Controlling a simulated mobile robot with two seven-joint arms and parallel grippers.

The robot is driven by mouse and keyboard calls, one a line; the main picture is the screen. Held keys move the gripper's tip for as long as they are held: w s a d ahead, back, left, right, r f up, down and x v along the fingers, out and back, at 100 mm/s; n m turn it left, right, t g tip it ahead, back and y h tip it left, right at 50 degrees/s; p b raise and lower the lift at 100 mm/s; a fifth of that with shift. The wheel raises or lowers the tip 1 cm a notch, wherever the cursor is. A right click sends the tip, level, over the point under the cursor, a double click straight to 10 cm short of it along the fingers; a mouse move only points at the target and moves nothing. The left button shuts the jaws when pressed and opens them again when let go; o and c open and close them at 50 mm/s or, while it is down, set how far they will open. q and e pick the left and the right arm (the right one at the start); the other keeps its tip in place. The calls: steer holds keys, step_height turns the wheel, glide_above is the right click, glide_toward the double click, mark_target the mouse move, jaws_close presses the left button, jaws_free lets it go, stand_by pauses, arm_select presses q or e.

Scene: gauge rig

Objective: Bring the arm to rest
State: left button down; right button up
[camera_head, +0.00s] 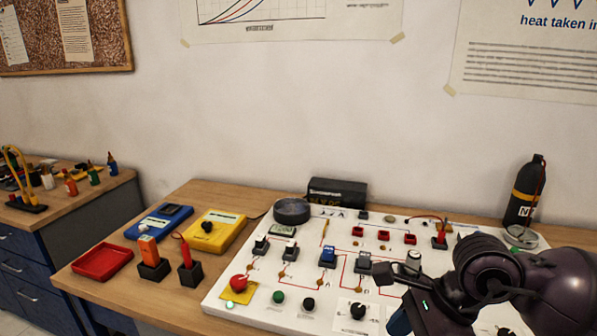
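My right arm comes in from the lower right, with its dark, rounded links over the right part of the white gauge board (225,290). My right gripper (398,288) is at the left end of that arm, low over the front right of the board. Its fingers are dark, small and partly hidden by its own body, so I cannot tell whether they are open or shut, or whether they hold anything. The arm hides the board's right front part. My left gripper is not in view.
The board carries several switches, knobs and red wire lines. A red tray (102,262), a blue meter (158,223), a yellow meter (215,232) and two probes in black stands are on the left. A black bottle (523,195) stands behind the arm. A black box (337,192) is at the back.

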steer(key=s+a+r+m+y, duration=0.3)
steer(key=a+r+m+y, duration=0.35)
steer(key=a+y, duration=0.45)
steer(key=w+d+r+m+t+y, duration=0.3)
steer(key=d+r+m+t+y, duration=0.1)
steer(key=m+t, duration=0.55)
steer(key=w+d+f+m+t+h, duration=0.2)
steer(key=d+f+m+t+h, duration=0.4)
steer(key=m+h, duration=0.55)
steer(key=w+d+f+m+t+h, duration=0.1)
steer(key=d+f+m+t+h, duration=0.25)
steer(key=d+m+h, duration=0.8)
steer(key=s+d+f+m+g, duration=0.2)
steer(key=s+f+m+g, duration=0.85)
steer(key=f, duration=0.45)
steer(key=s+f+m+g+y, duration=0.2)
steer(key=s+f+m+g, duration=0.3)
steer(key=s, duration=0.6)
steer(key=w+f+n+t, duration=0.2)
steer(key=w+f+t, duration=0.5)
steer(key=f, duration=0.3)
steer(key=shift+w+a+t, duration=0.35)
steer(key=shift+a, duration=0.05)
